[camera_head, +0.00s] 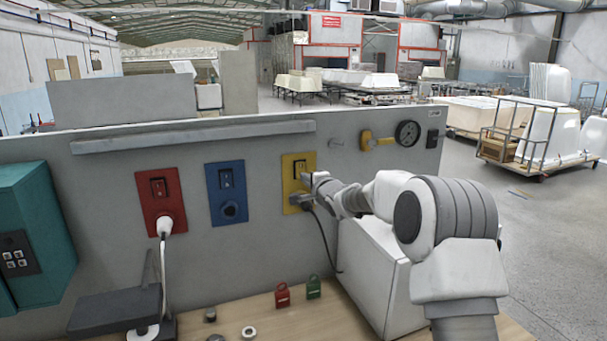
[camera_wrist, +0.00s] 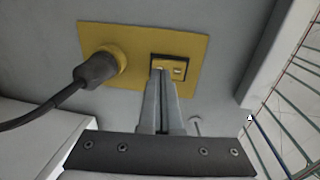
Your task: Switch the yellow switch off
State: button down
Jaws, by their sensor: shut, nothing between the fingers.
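The yellow switch plate (camera_head: 292,166) is on the grey panel, right of the blue plate. In the wrist view, the yellow plate (camera_wrist: 143,38) has a dark-framed rocker switch (camera_wrist: 178,67) and a socket with a black plug (camera_wrist: 97,70) in it. My gripper (camera_wrist: 166,78) is shut and empty, with its fingertips over the left part of the rocker. I cannot tell whether they touch it. In the head view my gripper (camera_head: 308,178) is at the yellow plate, partly hiding its lower part. The rocker's position is hard to tell.
A red plate (camera_head: 161,187) with a white plug and a blue plate (camera_head: 227,181) are to the left. A gauge (camera_head: 407,133) with a yellow valve is to the right. A white box (camera_head: 366,270) stands below my arm. Red (camera_head: 282,294) and green (camera_head: 314,287) padlocks are on the bench.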

jog(key=shift+p+x, duration=0.3)
jog(key=shift+x, duration=0.8)
